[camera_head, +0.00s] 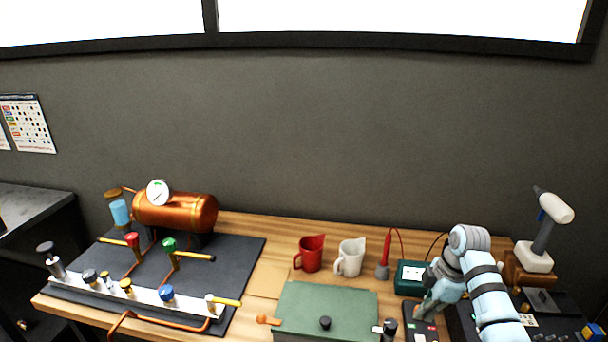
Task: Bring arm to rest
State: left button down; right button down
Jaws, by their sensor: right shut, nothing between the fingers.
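My right arm comes in from the lower right over the right end of the wooden table (262,231). My right gripper (421,316) points down beside the green meter, above a dark block with small coloured parts. It is shut with nothing in it, and its fingertips are small and partly hidden by the arm. I cannot tell if it touches the block. My left gripper is not in view.
The copper boiler (180,211) with gauge and valves stands on a dark mat at left. A red jug (310,254), a white jug (350,258), a green box (325,305) and a green meter (411,274) fill the middle. A white-headed tool (551,210) stands at right.

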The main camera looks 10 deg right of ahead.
jog(key=w+a+n+t+y, duration=0.3)
jog(key=w+a+t, duration=0.25)
jog(key=a, duration=0.35)
jog(key=w+a+r+t+y, duration=0.1)
jog(key=a+r+t+y, duration=0.1)
jog(key=a+r+t, duration=0.3)
jog(key=w+a+r+t+y, duration=0.1)
jog(key=a+r+t+y, duration=0.1)
jog(key=r+t, duration=0.45)
jog(key=s+d+m+h, duration=0.9)
jog(key=d+m+h, duration=0.2)
jog(key=m+h, duration=0.35)
jog(key=s+d+f+m+g, duration=0.2)
jog(key=s+f+m+g, duration=0.3)
jog(key=s+f, duration=0.45)
jog(key=s+a+f+n+g+y, duration=0.2)
jog(key=s+a+f+g, duration=0.3)
jog(key=s, duration=0.4)
jog(key=s+a+f+n+g+y, duration=0.1)
jog(key=s+a+f+g+y, duration=0.3)
jog(key=s, duration=0.5)
notch_tip(320, 180, down, 25)
jog(key=s+d+g+h+b, duration=0.1)
jog(key=s+d+g+b, duration=0.1)
jog(key=b, duration=0.1)
jog(key=s+f+b, duration=0.2)
jog(key=s+f, duration=1.1)
jog(key=f, duration=0.1)
jog(key=shift+f+g+b, duration=0.2)
jog(key=shift+g+b, duration=0.2)
